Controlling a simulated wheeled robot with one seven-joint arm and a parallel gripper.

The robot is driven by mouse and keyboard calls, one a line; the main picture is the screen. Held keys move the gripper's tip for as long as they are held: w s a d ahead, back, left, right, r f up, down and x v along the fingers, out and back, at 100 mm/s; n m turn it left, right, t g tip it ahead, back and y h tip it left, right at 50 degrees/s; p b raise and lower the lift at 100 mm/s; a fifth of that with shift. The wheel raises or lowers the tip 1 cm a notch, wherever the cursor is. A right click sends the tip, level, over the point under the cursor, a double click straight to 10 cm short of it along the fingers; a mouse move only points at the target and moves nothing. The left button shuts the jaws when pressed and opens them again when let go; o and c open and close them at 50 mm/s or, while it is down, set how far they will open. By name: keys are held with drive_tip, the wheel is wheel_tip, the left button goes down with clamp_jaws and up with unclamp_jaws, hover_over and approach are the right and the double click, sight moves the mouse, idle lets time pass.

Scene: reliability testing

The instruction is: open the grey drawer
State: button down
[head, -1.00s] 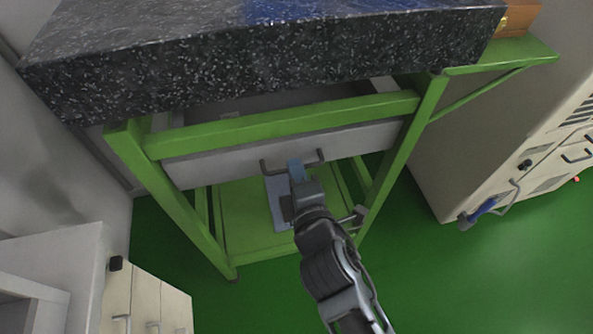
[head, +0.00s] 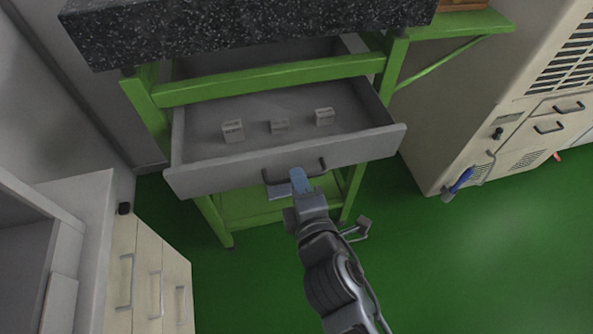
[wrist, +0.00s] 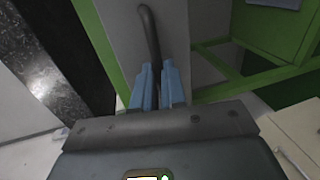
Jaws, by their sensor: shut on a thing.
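The grey drawer (head: 290,165) hangs under the granite top in a green frame. In the head view it is pulled well out, and its inside shows. Its dark bar handle (head: 322,168) is on the front panel. My gripper (head: 299,180) has blue fingertips and is shut on this handle, near its middle. In the wrist view the handle (wrist: 150,35) runs up from between the blue fingers (wrist: 158,88). The fingers hide the gripped part of the handle.
A beige cabinet (head: 470,120) stands right, and drawer units (head: 150,270) stand left. Green floor (head: 470,260) is clear at front right.

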drive_tip(key=f+v, duration=0.1)
drive_tip(key=v, duration=0.7)
drive_tip(key=shift+f, duration=0.4)
drive_tip(key=shift+s, duration=0.1)
drive_tip(key=c, duration=1.2)
unclamp_jaws()
drive_tip(key=shift+b+v, duration=0.55)
drive_tip(key=shift+v, duration=3.35)
drive_tip(key=shift+d, duration=0.15)
